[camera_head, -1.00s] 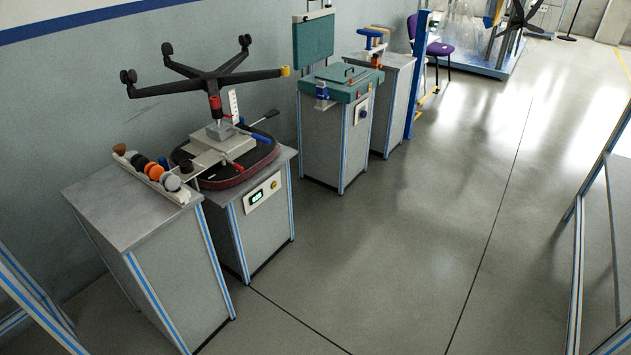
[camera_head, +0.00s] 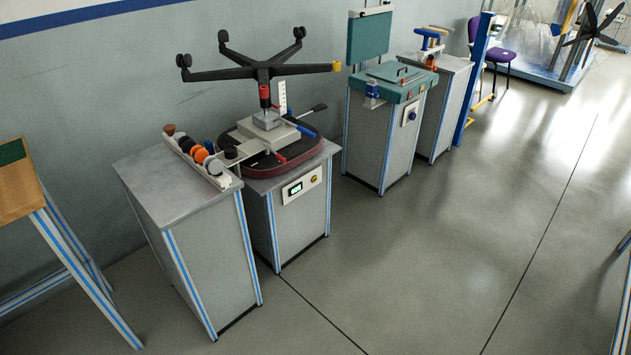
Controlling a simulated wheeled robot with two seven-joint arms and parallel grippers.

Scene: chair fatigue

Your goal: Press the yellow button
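A small yellow button (camera_head: 314,178) sits on a white control panel (camera_head: 302,184) on the front of a grey cabinet (camera_head: 303,218). A green lit display (camera_head: 296,189) is to the left of the button on the same panel. On top of the cabinet, a black chair base with several legs (camera_head: 262,70) stands upside down on a dark red-edged seat (camera_head: 278,150). Neither of my grippers shows in the head view.
A grey cabinet (camera_head: 178,184) with a rack of coloured knobs (camera_head: 200,153) adjoins on the left. A wooden-topped table (camera_head: 16,190) stands at the far left. The floor (camera_head: 440,240) in front is clear.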

